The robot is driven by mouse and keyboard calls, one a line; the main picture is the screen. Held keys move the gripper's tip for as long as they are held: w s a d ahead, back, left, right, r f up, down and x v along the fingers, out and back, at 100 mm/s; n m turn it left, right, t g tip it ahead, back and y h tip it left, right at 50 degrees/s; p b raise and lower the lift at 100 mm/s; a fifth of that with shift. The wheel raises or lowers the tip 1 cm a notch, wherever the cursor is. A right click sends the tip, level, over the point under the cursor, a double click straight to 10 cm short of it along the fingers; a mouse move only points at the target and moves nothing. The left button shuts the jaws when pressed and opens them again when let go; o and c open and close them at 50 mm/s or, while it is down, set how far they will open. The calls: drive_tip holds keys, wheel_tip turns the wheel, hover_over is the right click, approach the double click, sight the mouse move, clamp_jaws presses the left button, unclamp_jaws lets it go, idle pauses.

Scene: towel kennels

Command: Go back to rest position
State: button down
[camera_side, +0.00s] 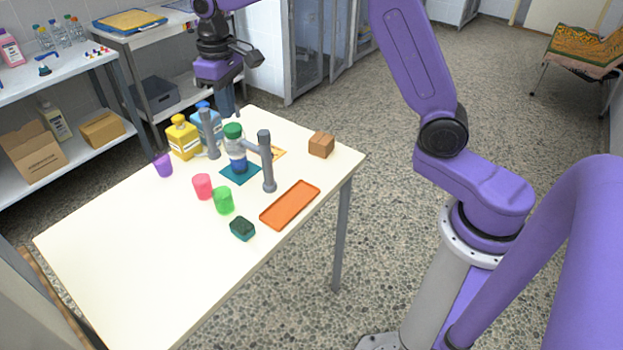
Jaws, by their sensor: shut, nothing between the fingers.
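My gripper (229,108) hangs over the far edge of the white table (130,250), fingers pointing down and shut with nothing between them.
The bottle stands on a teal mat (240,173) between two grey posts (268,162). A yellow bottle (184,140), small cups (203,187), a dark green sponge (242,229), an orange tray (290,206) and a brown box (321,145) surround it. The table's near left is clear.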

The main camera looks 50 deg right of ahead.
drive_tip(key=s+d+n, duration=0.2)
drive_tip(key=s+n, duration=0.1)
drive_tip(key=s, duration=0.9)
drive_tip(key=s+d+f+n, duration=0.1)
drive_tip(key=s+d+n, duration=0.1)
drive_tip(key=s, duration=1)
drive_tip(key=s+d+f+n, duration=0.1)
drive_tip(key=s+n, duration=0.3)
drive_tip(key=s, duration=0.7)
drive_tip(key=shift+s+d+f, duration=0.15)
drive_tip(key=shift+s+d, duration=0.25)
drive_tip(key=shift+d, duration=0.15)
